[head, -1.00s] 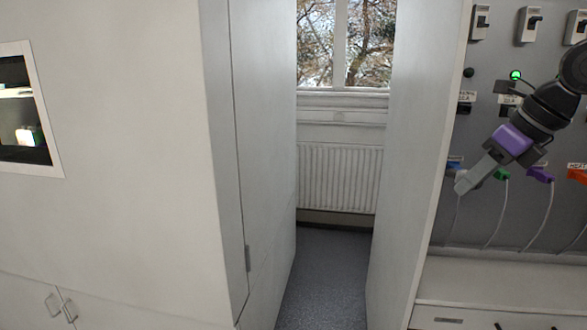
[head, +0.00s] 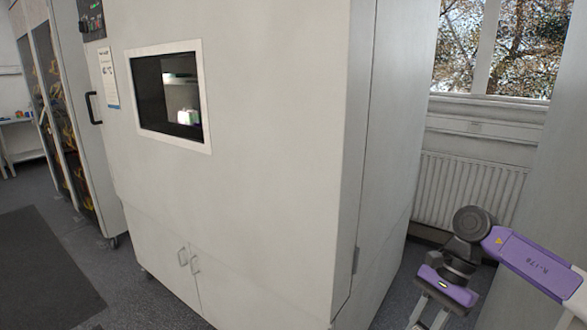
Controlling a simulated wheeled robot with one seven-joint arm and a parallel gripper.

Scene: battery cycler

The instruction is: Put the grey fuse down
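My gripper (head: 426,321) is at the bottom right of the head view, below its purple band. Its two grey fingers point down with a gap between them. The fingertips run to the bottom edge of the picture, so I cannot tell whether anything is between them. I cannot make out the grey fuse in this view.
A large white cabinet (head: 275,150) with a dark window (head: 168,95) fills the middle. A tall cabinet with a black handle (head: 93,108) stands at the left. A radiator (head: 468,187) is behind my arm. Open floor with a dark mat (head: 45,270) lies at the lower left.

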